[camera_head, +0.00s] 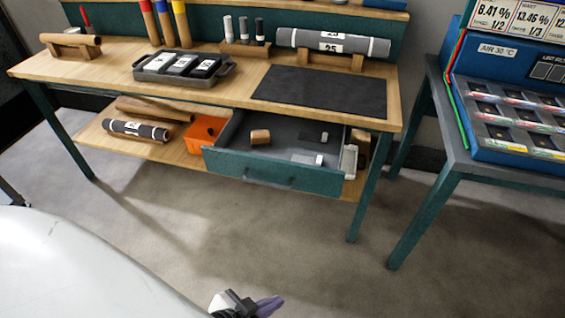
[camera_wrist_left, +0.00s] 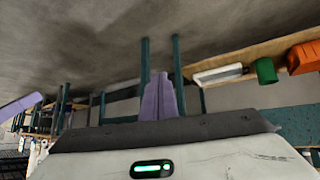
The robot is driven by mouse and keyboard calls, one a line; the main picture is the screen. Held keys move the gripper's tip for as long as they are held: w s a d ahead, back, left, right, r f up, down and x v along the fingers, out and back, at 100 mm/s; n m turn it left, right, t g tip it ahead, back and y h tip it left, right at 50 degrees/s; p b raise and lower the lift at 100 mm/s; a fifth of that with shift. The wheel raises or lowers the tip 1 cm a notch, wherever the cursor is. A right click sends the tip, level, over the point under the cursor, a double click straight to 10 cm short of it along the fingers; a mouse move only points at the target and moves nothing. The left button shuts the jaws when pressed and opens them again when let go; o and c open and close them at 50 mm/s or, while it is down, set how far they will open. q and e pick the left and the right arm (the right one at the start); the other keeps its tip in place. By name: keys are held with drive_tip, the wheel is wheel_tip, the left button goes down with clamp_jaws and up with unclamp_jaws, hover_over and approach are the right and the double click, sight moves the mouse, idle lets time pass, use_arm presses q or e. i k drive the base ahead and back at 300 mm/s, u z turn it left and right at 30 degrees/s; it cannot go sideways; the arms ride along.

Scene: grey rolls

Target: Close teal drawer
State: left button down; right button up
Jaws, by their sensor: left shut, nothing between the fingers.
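The teal drawer (camera_head: 275,172) hangs under the right part of the wooden workbench. It is pulled out, so its open inside shows, with a small wooden block (camera_head: 260,137) and a few dark and light pieces in it. My left gripper (camera_head: 268,306) is at the bottom edge of the head view, in front of the drawer and well apart from it. Its purple fingers also show in the left wrist view (camera_wrist_left: 161,98), closed together with nothing between them. My right gripper is not in view.
The workbench (camera_head: 225,93) carries a dark tray (camera_head: 183,69), a black mat (camera_head: 320,92) and a grey roll (camera_head: 333,44). An orange bin (camera_head: 204,133) stands on the lower shelf left of the drawer. A second table (camera_head: 460,150) stands at right. The floor before the drawer is clear.

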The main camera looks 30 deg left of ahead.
sight(232, 154)
drive_tip(key=z, duration=0.45)
drive_tip(key=i, duration=0.85)
drive_tip(key=u, duration=1.65)
